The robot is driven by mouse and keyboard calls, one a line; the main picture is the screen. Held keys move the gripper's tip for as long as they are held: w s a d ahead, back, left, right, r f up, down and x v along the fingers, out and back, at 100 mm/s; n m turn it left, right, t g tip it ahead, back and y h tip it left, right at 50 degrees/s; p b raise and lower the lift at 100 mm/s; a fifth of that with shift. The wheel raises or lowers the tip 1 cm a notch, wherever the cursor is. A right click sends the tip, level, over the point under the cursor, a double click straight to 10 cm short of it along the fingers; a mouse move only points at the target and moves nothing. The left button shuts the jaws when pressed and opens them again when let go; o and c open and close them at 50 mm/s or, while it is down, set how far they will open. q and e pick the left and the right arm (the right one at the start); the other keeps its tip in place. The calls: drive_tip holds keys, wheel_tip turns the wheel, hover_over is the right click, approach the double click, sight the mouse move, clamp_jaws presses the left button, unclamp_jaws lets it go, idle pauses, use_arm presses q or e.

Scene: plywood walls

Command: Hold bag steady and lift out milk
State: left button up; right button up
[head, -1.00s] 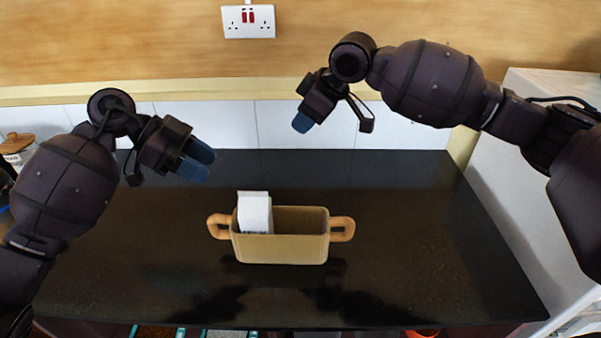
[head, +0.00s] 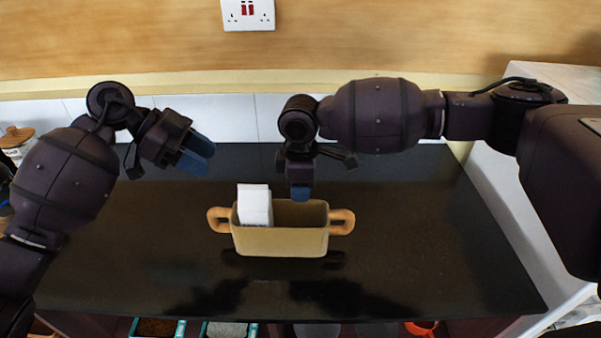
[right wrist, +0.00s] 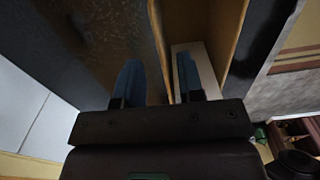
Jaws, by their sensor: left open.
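The tan bag (head: 280,242), an open box-like holder with a looped orange-brown handle at each end, stands on the dark counter. The white milk carton (head: 254,206) stands in its left part, its top above the rim. My left gripper (head: 197,153) is open and empty, up and left of the bag. My right gripper (head: 300,194) points down near the bag's back rim, right of the carton. In the right wrist view its two blue fingers (right wrist: 158,80) are apart, with the milk (right wrist: 197,68) and the bag's wall (right wrist: 234,45) by the right-hand finger. I cannot tell whether they touch.
The dark counter (head: 420,240) is clear around the bag. A wall socket (head: 248,14) is on the plywood wall behind. A jar with a wooden lid (head: 15,138) stands at the far left. Coloured bins show below the front edge.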

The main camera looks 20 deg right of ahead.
sight(301, 206)
wheel_tip(301, 206, down, 6)
drive_tip(key=shift+f, duration=0.25)
clamp_jaws()
idle(0.3)
